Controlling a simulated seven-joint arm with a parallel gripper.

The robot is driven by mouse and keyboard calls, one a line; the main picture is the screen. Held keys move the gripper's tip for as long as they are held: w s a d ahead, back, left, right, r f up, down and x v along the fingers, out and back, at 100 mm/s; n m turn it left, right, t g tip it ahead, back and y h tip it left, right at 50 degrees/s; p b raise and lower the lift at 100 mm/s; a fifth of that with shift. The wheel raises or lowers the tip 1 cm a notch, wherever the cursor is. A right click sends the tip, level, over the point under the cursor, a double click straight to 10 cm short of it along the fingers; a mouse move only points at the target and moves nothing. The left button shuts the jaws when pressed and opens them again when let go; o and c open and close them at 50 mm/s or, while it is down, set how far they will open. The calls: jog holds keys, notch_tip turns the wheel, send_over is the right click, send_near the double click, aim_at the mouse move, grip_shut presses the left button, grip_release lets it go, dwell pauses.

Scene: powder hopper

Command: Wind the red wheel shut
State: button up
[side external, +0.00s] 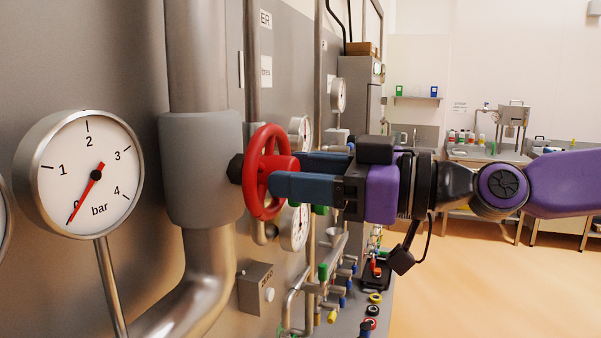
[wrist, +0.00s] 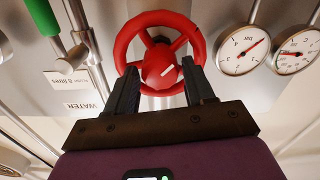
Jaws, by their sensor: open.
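The red wheel (side external: 262,172) is mounted on a dark stem at the side of a grey pipe valve body (side external: 200,168). It has spokes and a domed hub, and the hub bears a white mark in the wrist view (wrist: 160,72). My gripper (side external: 285,172) reaches in from the right, level with the wheel. Its two blue fingers are spread apart, with their tips at the wheel's face. In the wrist view my gripper (wrist: 162,82) has one finger on each side of the hub. Whether the fingers touch the wheel I cannot tell.
A large bar gauge (side external: 84,175) stands at the left, its needle near 0. Smaller gauges (wrist: 243,50) sit beside the wheel. A green-handled lever (wrist: 43,17) is at the wrist view's upper left. Small pipes and coloured valves (side external: 325,290) lie below my gripper. Open floor is at the right.

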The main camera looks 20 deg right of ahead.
jog(key=shift+w+a, duration=0.15)
jog(key=c, duration=0.8)
jog(key=shift+m, duration=4.4)
